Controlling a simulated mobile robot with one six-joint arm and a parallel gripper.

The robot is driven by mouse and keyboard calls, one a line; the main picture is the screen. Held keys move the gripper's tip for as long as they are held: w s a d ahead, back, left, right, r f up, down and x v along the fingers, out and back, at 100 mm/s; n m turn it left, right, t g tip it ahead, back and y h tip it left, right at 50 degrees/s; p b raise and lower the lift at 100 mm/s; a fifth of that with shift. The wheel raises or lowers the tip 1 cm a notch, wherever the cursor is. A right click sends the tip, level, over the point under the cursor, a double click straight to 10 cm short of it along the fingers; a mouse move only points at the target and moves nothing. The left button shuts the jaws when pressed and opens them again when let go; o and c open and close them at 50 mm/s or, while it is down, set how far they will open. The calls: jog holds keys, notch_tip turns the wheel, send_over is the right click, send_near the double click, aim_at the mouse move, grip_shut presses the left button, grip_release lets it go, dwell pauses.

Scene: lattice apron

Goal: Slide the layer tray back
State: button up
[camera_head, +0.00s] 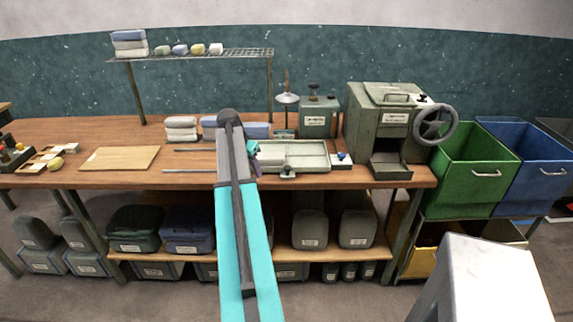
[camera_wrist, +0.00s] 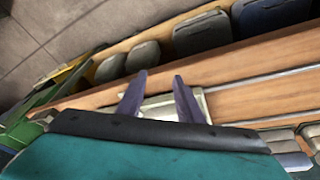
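The layer tray (camera_head: 310,158) is a shallow pale grey-green tray on the wooden workbench, with a small handle block (camera_head: 288,171) at its front edge. My gripper (camera_head: 255,152) is by the tray's left end, partly hidden by my arm. In the wrist view my gripper (camera_wrist: 160,88) shows two dark purple fingers spread apart. Part of the pale tray (camera_wrist: 158,108) shows between and behind them. Nothing is seen clamped between the fingers, and I cannot tell whether they touch the tray. My arm hides the tray's left side in part.
A grey-green machine with a handwheel (camera_head: 389,125) stands right of the tray. A small box unit (camera_head: 316,121) is behind it. A long metal rail (camera_head: 190,171) lies along the bench at left. Folded stacks (camera_head: 181,129) sit behind. Green (camera_head: 470,175) and blue bins stand at right.

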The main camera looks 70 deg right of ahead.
aim_at(288, 167)
jog(key=s+d+r+m, duration=0.2)
jog(key=s+d+r, duration=0.4)
jog(key=r, duration=0.3)
jog(key=shift+s+d+r+m+h, duration=0.35)
jog(key=shift+s+d+m+h, duration=0.05)
jog(key=shift+s, duration=0.45)
jog(key=shift+f+p, duration=0.2)
jog(key=shift+p, duration=0.1)
jog(key=shift+s+p+x, duration=0.1)
jog(key=shift+p+x, duration=0.9)
jog(key=shift+x, duration=2.4)
jog(key=shift+s+p+x, duration=0.15)
jog(key=shift+p+x, duration=0.85)
jog(key=shift+x, duration=2.35)
jog(key=shift+d, duration=0.1)
